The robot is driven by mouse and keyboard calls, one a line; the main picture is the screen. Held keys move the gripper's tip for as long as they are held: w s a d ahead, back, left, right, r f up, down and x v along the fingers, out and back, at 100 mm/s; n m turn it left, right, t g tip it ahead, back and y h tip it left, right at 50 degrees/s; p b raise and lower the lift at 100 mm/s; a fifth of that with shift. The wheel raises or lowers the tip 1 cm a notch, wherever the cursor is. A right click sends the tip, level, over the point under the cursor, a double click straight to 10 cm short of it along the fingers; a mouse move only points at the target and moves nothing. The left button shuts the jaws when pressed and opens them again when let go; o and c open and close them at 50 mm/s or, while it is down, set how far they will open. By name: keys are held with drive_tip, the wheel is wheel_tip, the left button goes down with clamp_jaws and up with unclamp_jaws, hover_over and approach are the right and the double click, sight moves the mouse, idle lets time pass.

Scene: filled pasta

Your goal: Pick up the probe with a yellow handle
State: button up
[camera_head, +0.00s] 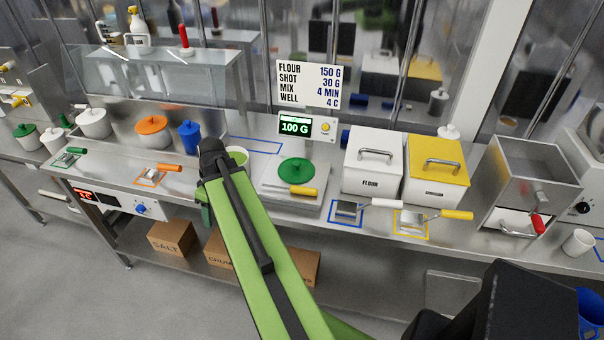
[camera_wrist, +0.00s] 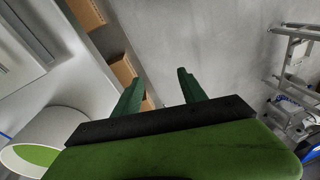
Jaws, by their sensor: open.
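A thin tool with a yellow handle (camera_head: 303,191), which looks like the probe, lies on the scale (camera_head: 290,207) in front of a green lid (camera_head: 296,171). A scoop also has a yellow handle (camera_head: 457,214) and lies farther right in a yellow outline. My gripper (camera_wrist: 159,88) is open in the wrist view, its two green fingers apart with nothing between them. In the head view my green arm reaches over the counter front, left of the scale, and mostly hides the gripper. The yellow-handled tool does not show in the wrist view.
A white cup with green inside (camera_head: 237,156) stands close to my arm's end; it also shows in the wrist view (camera_wrist: 62,128). A white flour bin (camera_head: 372,160) and a yellow-lidded bin (camera_head: 436,165) stand right of the scale. Cardboard boxes (camera_head: 172,238) sit on the lower shelf.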

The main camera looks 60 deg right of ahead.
drive_tip(key=s+d+r+t+p, duration=0.1)
drive_tip(key=s+d+r+p, duration=0.65)
drive_tip(key=d, duration=0.65)
drive_tip(key=n+t+p, duration=0.2)
drive_tip(key=p, duration=0.2)
approach(299, 187)
drive_tip(key=b+x, duration=0.1)
drive_tip(key=b, duration=0.2)
drive_tip(key=b+x, duration=0.1)
drive_tip(key=b, duration=0.3)
drive_tip(key=b+x, duration=0.1)
drive_tip(key=b, duration=0.3)
drive_tip(key=shift+s+a+f, duration=0.15)
drive_tip(key=shift+a+f, duration=0.1)
drive_tip(key=shift+f, duration=0.35)
drive_tip(key=b+x, duration=0.5)
drive_tip(key=shift+w+d, duration=0.1)
drive_tip(key=shift+w, duration=0.25)
clamp_jaws()
